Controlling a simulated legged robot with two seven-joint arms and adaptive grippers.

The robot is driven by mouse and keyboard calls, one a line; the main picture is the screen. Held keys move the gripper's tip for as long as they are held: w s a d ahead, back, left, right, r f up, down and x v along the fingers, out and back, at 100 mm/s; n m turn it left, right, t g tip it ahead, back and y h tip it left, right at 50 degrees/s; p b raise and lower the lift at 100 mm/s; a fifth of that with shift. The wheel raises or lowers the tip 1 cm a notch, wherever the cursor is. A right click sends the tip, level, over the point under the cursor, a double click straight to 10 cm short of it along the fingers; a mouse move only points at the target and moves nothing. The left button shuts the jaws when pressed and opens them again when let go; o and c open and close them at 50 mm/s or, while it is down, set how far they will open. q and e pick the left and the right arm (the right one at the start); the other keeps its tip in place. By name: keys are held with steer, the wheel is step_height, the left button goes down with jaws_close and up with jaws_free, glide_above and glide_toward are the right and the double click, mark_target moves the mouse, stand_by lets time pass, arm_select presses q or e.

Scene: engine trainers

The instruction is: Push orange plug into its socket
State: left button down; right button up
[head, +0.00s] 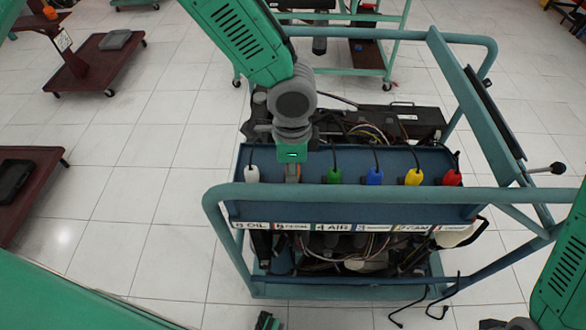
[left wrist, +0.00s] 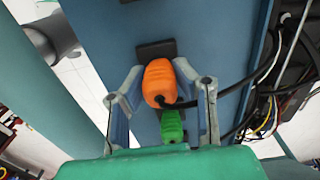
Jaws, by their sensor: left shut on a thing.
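The orange plug (left wrist: 159,82) sits between the two fingers of my left gripper (left wrist: 161,86) in the left wrist view, with a black cable leaving its lower right side. My left gripper is shut on it. A black socket piece (left wrist: 156,50) on the blue panel shows just behind and above the plug; I cannot tell how deep the plug sits.
The blue panel (head: 400,160) also carries a white plug (head: 252,173), a green plug (head: 334,175), a blue plug (head: 375,176), a yellow plug (head: 413,177) and a red plug (head: 452,177). A teal frame rail (head: 370,195) crosses in front. Cables hang behind the panel.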

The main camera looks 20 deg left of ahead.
arm_select(q)
steer(key=shift+p, duration=0.5)
stand_by(1.3)
steer(key=shift+f+b, duration=0.35)
steer(key=shift+f, duration=0.15)
stand_by(0.4)
steer(key=c, duration=1.2)
jaws_free()
steer(key=shift+r, duration=0.4)
step_height(320, 180, up, 11)
